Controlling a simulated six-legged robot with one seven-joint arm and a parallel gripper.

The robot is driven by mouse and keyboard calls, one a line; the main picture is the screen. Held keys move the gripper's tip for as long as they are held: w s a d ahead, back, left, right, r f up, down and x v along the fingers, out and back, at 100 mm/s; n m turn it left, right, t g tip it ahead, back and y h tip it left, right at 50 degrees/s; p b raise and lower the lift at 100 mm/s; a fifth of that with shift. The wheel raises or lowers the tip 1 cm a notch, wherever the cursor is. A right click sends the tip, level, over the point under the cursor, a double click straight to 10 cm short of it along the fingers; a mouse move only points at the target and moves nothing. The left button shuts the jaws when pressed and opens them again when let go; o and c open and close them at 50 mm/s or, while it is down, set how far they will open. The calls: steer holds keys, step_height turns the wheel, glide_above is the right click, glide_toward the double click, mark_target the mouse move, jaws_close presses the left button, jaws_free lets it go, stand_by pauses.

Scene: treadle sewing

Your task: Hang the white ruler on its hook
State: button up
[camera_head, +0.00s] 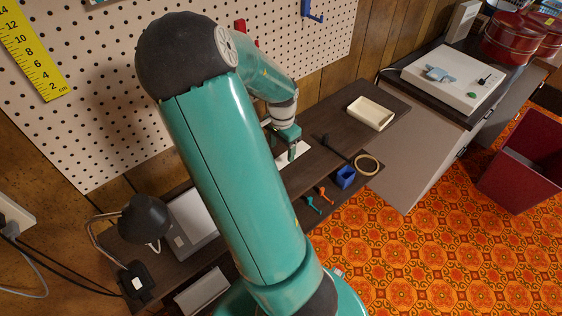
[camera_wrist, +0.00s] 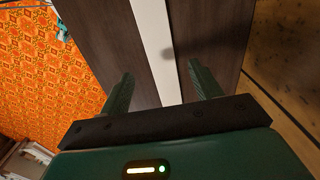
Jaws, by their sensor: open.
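The white ruler (camera_wrist: 151,32) is a plain white strip lying on the dark brown tabletop in the wrist view. In the head view a short piece of it shows (camera_head: 294,154) beside my gripper (camera_head: 286,136); my arm hides the rest. In the wrist view my gripper (camera_wrist: 160,80) is open, with one finger on each side of the strip and bare wood showing between. I cannot tell how far above it the fingertips are. On the pegboard (camera_head: 150,75) are a blue hook (camera_head: 311,11) and a red hook (camera_head: 240,26), partly hidden by my arm.
A yellow ruler (camera_head: 35,50) hangs on the pegboard at left. A cream tray (camera_head: 370,113) and a tape ring (camera_head: 366,164) are right of my gripper. A blue holder (camera_head: 346,177) sits on a lower shelf. A black lamp (camera_head: 145,220) stands at left.

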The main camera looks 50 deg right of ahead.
mark_target(281, 162)
step_height(281, 162, down, 4)
steer(key=shift+w+f, duration=0.1)
steer(key=shift+f, duration=0.1)
steer(key=c, duration=1.1)
steer(key=shift+r, duration=0.1)
steer(key=shift+c, duration=0.2)
steer(key=shift+r, duration=0.45)
step_height(281, 162, up, 2)
steer(key=shift+r, duration=0.2)
steer(key=s+a+r, duration=0.3)
steer(key=s+r, duration=0.6)
steer(key=s, duration=0.4)
steer(key=shift+s+r, duration=0.3)
steer(key=shift+s, duration=0.05)
